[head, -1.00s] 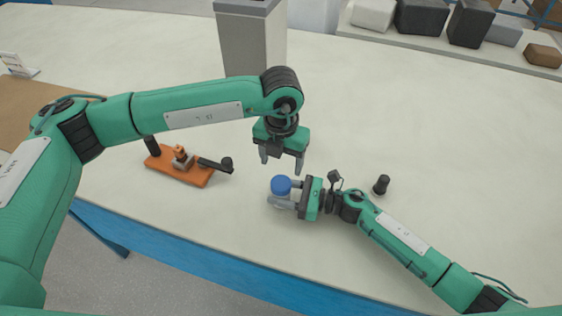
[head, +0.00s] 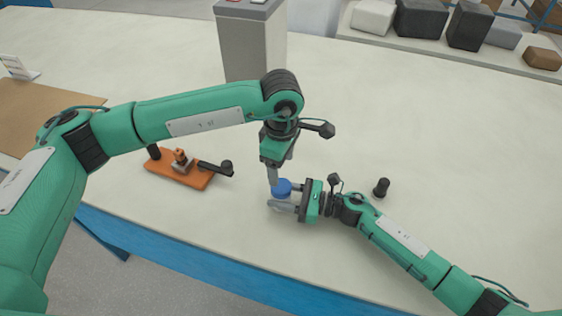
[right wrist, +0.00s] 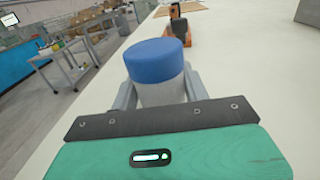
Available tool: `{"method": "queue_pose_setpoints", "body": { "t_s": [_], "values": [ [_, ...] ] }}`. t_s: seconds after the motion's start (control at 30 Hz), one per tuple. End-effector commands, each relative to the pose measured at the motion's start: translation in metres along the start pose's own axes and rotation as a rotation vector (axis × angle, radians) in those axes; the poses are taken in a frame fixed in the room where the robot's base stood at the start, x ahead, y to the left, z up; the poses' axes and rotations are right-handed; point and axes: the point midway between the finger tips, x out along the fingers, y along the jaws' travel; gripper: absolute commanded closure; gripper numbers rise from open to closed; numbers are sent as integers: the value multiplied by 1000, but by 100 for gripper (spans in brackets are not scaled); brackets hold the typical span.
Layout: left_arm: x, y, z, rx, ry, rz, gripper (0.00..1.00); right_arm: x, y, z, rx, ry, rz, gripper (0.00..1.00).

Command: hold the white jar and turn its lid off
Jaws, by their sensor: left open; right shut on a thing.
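The white jar (right wrist: 162,93) stands upright with its blue lid (right wrist: 155,58) on top, seen close in the right wrist view. In the head view the lid (head: 282,188) shows near the front of the table, and the jar body is mostly hidden by fingers. My right gripper (head: 284,199) is shut on the jar from the right, one finger on each side of the body, below the lid. My left gripper (head: 280,172) points down just above the lid, open, its fingers turned one in front of the other. Whether a fingertip touches the lid I cannot tell.
An orange base with a black-knobbed lever (head: 180,168) lies to the left of the jar. A small black knob-like piece (head: 381,187) stands to the right. A grey box-shaped column (head: 252,45) rises behind. A tray (head: 440,45) with several blocks is at the back right.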

Motion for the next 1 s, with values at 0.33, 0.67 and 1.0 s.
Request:
{"method": "queue_pose_setpoints", "body": {
  "t_s": [0.33, 0.67, 1.0],
  "values": [
    [0, 0, 0, 547, -1, -1, 34, 0, 0, 0, 0, 0, 0, 100],
    [0, 0, 0, 966, -1, 0, 34, 0, 0, 0, 0, 0, 0, 100],
    [15, -1, 0, 1071, -3, -3, 34, 0, 0, 0, 0, 0, 0, 100]
  ]
}}
